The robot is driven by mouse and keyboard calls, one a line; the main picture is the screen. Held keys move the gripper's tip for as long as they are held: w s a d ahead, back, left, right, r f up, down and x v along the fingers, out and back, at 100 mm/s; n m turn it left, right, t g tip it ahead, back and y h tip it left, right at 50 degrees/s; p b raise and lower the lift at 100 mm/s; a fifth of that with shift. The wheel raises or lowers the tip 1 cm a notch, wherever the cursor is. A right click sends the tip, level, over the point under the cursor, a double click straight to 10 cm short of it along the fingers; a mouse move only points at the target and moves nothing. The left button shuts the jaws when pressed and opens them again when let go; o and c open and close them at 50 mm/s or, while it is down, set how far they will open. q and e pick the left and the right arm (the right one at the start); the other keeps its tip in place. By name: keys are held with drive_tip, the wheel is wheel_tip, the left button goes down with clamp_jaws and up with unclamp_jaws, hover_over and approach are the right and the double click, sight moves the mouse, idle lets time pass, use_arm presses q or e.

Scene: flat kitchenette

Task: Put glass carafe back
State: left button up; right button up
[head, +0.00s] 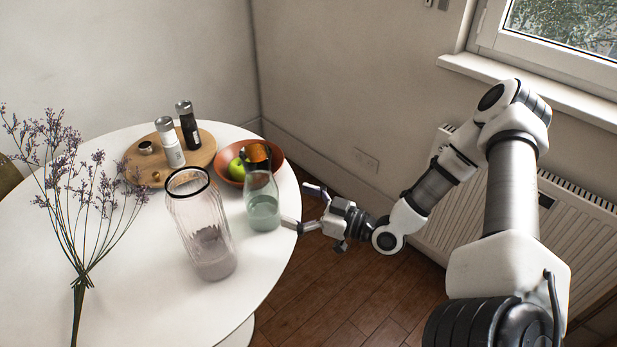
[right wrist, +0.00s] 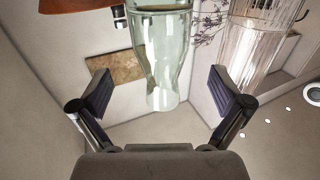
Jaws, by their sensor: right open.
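The pale green glass carafe (head: 262,208) stands upright near the right edge of the white round table (head: 120,285). In the right wrist view the carafe (right wrist: 160,55) shows ahead, between the two fingers in the picture. My right gripper (head: 304,206) is open and empty, just right of the carafe at the table's edge; it also shows in the right wrist view (right wrist: 164,90). No contact with the carafe is visible. My left gripper is out of view.
A tall ribbed glass vase (head: 205,230) stands left of the carafe. Behind is a terracotta bowl (head: 277,157) with a green apple (head: 237,169), beside a round wooden board (head: 200,152) with two grinders. Dried flowers (head: 75,200) lie at left. A radiator (head: 448,220) is at right.

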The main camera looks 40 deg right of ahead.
use_arm(q)
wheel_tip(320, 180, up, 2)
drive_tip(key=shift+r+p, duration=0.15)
drive_tip(key=shift+p, duration=0.55)
use_arm(e)
drive_tip(key=v, duration=0.3)
drive_tip(key=shift+s, duration=0.15)
